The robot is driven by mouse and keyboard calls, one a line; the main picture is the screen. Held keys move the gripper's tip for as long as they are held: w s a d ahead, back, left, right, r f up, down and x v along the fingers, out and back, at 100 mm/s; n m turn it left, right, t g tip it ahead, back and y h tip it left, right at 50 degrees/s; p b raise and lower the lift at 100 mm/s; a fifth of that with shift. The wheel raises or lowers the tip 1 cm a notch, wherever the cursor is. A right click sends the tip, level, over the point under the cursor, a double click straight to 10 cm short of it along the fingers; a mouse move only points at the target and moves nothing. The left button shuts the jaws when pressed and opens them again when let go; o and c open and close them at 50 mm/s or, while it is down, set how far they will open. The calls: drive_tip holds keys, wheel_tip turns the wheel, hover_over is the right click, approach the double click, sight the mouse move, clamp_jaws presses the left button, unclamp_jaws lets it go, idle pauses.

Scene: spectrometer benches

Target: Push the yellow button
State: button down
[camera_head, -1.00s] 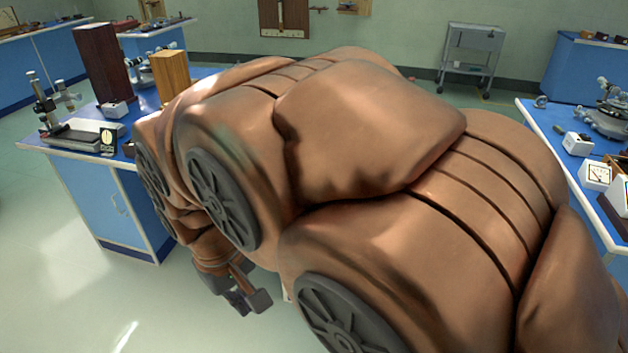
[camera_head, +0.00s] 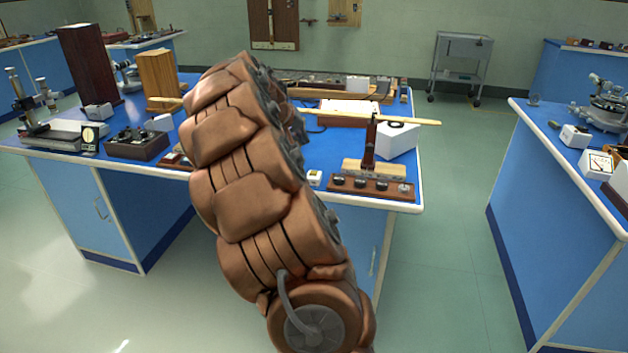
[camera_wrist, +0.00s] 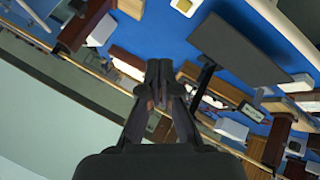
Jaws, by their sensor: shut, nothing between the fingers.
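In the head view the gripper is hidden behind the arm.
The central blue bench (camera_head: 235,222) carries a switch board (camera_head: 372,187), a white block (camera_head: 397,141), a dark control box (camera_head: 137,145) and tall wooden blocks (camera_head: 88,66). Another bench (camera_head: 560,190) stands at the right. Floor between them is clear.

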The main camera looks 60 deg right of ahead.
hover_over(312, 173)
wheel_tip(312, 173, down, 2)
drive_tip(key=shift+h+b, duration=0.4)
drive_tip(key=shift+f, duration=0.15)
drive_tip(key=shift+f+b, duration=1.85)
drive_tip(key=shift+f, duration=2.5)
drive_tip(key=shift+f+b, duration=0.3)
drive_tip(key=shift+f, duration=0.1)
drive_tip(key=shift+f+b, duration=0.3)
drive_tip(key=shift+f, duration=0.15)
drive_tip(key=shift+r, duration=0.15)
drive_tip(key=shift+s+r+p, duration=0.1)
drive_tip(key=shift+r+p, duration=0.25)
drive_tip(key=shift+r, duration=0.4)
